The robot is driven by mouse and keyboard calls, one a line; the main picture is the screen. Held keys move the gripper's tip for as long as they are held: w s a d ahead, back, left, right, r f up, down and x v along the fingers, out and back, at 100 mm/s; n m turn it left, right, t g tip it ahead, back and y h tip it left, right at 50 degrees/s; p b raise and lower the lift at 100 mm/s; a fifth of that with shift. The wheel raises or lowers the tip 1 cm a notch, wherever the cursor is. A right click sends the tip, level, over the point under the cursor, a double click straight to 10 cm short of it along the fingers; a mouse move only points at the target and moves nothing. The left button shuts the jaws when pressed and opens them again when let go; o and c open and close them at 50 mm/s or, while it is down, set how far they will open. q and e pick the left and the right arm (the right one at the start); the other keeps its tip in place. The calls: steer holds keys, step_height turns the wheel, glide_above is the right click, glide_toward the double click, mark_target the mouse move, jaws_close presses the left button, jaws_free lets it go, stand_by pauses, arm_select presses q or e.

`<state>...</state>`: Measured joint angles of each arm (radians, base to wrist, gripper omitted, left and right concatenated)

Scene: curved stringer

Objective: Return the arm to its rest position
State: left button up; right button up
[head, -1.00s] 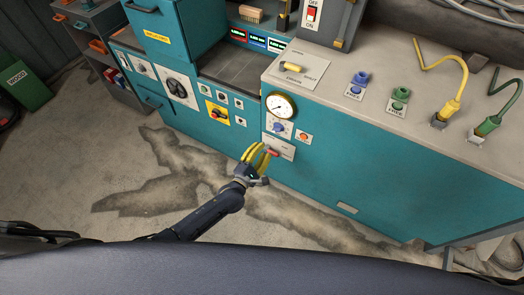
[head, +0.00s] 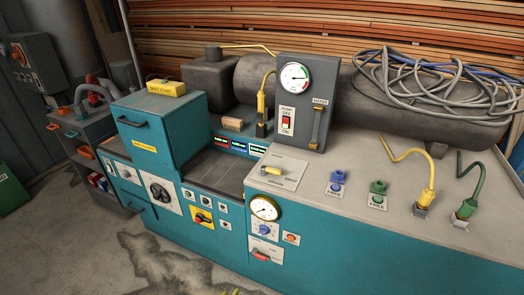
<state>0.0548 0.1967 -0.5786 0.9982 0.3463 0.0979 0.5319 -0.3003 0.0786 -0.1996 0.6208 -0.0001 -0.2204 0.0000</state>
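Only small yellow fingertips, apparently of my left gripper (head: 231,292), show at the bottom edge of the head view. They are below the teal machine's front, and whether they are open or shut cannot be seen. Nothing is visible in them. The rest of that arm is out of the frame. My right gripper is not in view.
A drawer cabinet (head: 165,130) stands at left. Bare concrete floor (head: 90,240) lies at lower left.

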arm_select(q)
steer(key=s+a+f+m+g+y, duration=0.1)
steer(key=s+a+f+m+g, duration=0.15)
steer(key=s+f, duration=0.35)
steer(key=s+a+f+m+g+y, duration=0.1)
steer(key=s+a+f+m, duration=0.1)
steer(key=s+a+f, duration=0.45)
steer(key=s+a+f+m+g+y, duration=0.15)
steer(key=s+f, duration=0.25)
steer(key=s, duration=0.4)
steer(key=s+a+f+g, duration=0.1)
steer(key=s+f+g, duration=0.1)
steer(key=s, duration=1.1)
steer(key=s+a+f+g+y, duration=0.1)
steer(key=s+a+f+g, duration=0.1)
steer(key=s, duration=1.1)
steer(key=shift+f+m, duration=0.4)
steer(key=shift+f, duration=0.2)
